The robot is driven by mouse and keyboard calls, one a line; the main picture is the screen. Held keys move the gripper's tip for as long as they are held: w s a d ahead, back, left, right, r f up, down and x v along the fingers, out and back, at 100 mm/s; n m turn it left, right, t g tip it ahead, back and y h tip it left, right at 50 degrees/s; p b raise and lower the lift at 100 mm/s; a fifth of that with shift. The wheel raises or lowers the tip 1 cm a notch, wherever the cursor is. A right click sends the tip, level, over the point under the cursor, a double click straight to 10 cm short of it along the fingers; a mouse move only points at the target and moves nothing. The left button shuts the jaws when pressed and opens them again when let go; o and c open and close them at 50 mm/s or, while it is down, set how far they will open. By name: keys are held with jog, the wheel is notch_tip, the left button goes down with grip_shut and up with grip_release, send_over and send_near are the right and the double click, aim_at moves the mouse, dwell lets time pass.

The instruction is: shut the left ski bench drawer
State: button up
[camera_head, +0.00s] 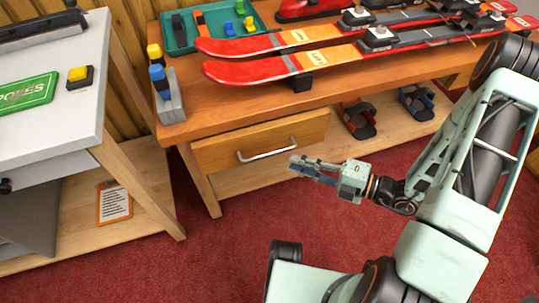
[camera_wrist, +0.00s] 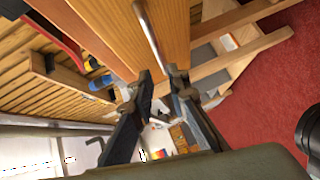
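The left ski bench drawer (camera_head: 225,147) has a light wooden front with a silver bar handle (camera_head: 268,155). It sits under the left part of the bench top; how far it stands out is hard to tell. My gripper (camera_head: 298,164) is just right of the handle and slightly lower in the head view, in front of the drawer. In the wrist view my gripper (camera_wrist: 162,82) has its two fingers apart with a gap between them. The handle (camera_wrist: 150,35) runs down toward that gap, and the drawer front (camera_wrist: 175,25) lies behind it. I see nothing held.
Red skis (camera_head: 290,62) lie on the ski bench (camera_head: 185,118). Bindings (camera_head: 358,118) rest on its lower shelf. A grey-topped table (camera_head: 60,125) stands at the left, with a narrow gap between. Red carpet (camera_head: 230,240) in front is clear.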

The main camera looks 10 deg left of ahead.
aim_at(266, 154)
jog(key=b+x, duration=0.2)
jog(key=x, duration=0.8)
jog(key=shift+a, duration=0.1)
jog(key=shift+c, duration=0.6)
grip_shut()
